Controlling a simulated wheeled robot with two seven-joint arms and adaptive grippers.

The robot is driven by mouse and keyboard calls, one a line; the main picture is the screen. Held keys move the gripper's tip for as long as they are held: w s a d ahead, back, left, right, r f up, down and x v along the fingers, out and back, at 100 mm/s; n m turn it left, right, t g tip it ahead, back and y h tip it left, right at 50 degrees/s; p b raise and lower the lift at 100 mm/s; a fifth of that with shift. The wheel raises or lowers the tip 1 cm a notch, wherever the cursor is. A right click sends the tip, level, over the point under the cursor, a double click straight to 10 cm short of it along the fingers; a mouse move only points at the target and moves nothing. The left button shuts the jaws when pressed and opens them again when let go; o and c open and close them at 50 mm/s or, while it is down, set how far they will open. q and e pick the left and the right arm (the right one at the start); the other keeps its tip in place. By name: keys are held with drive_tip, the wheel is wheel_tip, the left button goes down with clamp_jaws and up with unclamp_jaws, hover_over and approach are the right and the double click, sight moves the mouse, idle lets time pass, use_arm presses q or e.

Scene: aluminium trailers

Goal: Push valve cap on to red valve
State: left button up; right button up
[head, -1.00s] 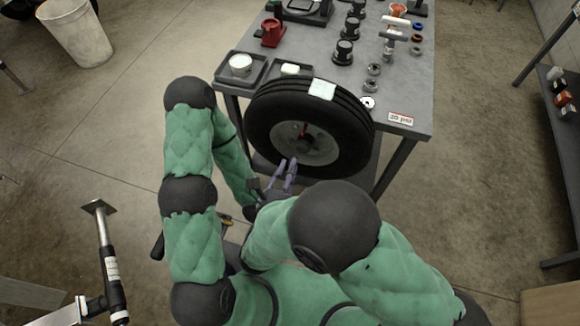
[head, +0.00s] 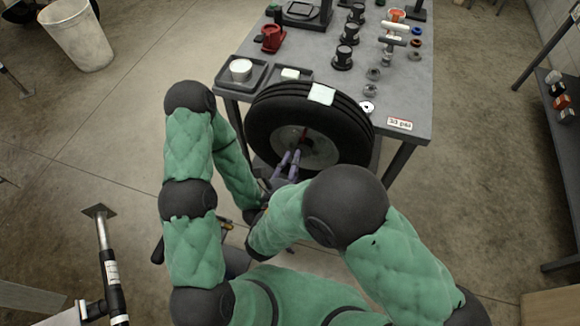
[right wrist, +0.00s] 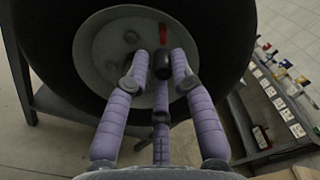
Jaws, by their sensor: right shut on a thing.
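The red valve (head: 304,133) stands out from the grey hub of the black wheel (head: 262,128). In the right wrist view the red valve (right wrist: 162,34) shows just above a small black cap (right wrist: 162,64). My right gripper (head: 291,156) is in front of the hub. In the wrist view its purple fingers (right wrist: 160,68) are shut on the black cap. The cap's far end lines up with the valve in this view; I cannot tell whether they touch. My left arm reaches in from the left, but its gripper is hidden.
The wheel stands upright at the front of a grey workbench (head: 395,85). The bench holds a tray with a white tub (head: 240,69), a red holder (head: 272,38), black fittings and a "33 psi" sign (head: 400,123).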

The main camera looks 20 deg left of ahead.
drive_tip(key=shift+w, duration=0.8)
drive_tip(key=shift+p, duration=0.5)
idle(1.3)
drive_tip(key=shift+w+d, duration=0.15)
drive_tip(key=shift+w, duration=1.35)
drive_tip(key=o, duration=0.8)
drive_tip(key=shift+o, duration=0.2)
drive_tip(key=s, duration=0.7)
drive_tip(key=shift+s+a, duration=0.2)
drive_tip(key=shift+s, duration=0.05)
